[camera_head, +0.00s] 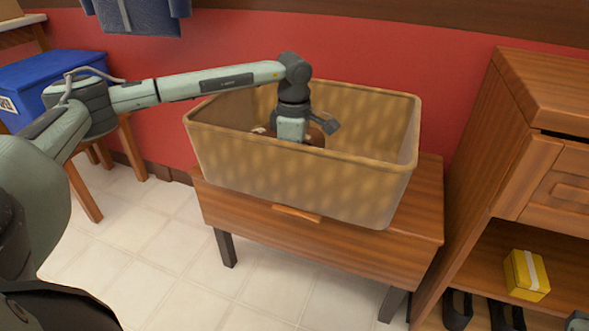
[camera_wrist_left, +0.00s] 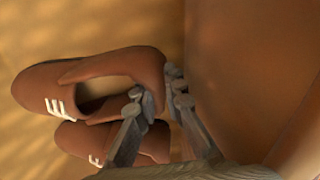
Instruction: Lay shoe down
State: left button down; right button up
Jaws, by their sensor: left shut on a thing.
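A brown shoe (camera_wrist_left: 100,75) with white laces is between the fingers of my left gripper (camera_wrist_left: 160,95), held by its side near the heel in the left wrist view. A second brown shoe (camera_wrist_left: 75,140) lies partly behind and below it. In the head view my left gripper (camera_head: 302,142) reaches down inside the tan woven bin (camera_head: 290,180). Only a little of the brown shoe (camera_head: 314,138) shows there; the bin's front wall and the gripper hide the rest. I cannot tell whether the held shoe touches the bin's floor.
The bin stands on a low wooden table (camera_head: 430,205) against the red wall. A wooden shelf unit (camera_head: 545,85) is close on the right, with a yellow box (camera_head: 526,274) and dark shoes (camera_head: 457,308). A blue bin (camera_head: 50,77) stands at the left.

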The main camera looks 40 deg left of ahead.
pick_arm(q)
jog(key=shift+s+d+f+b, duration=0.1)
jog(key=shift+f+b, duration=0.1)
jog(key=shift+f, duration=0.3)
jog(key=shift+s+d+f+b, duration=0.1)
jog(key=shift+f+b, duration=0.05)
jog(key=shift+f, duration=0.35)
jog(key=c, duration=1.5)
grip_release()
jog(key=shift+c, duration=0.2)
jog(key=shift+r, duration=0.35)
notch_tip(320, 180, up, 13)
jog(key=shift+a+r, duration=0.15)
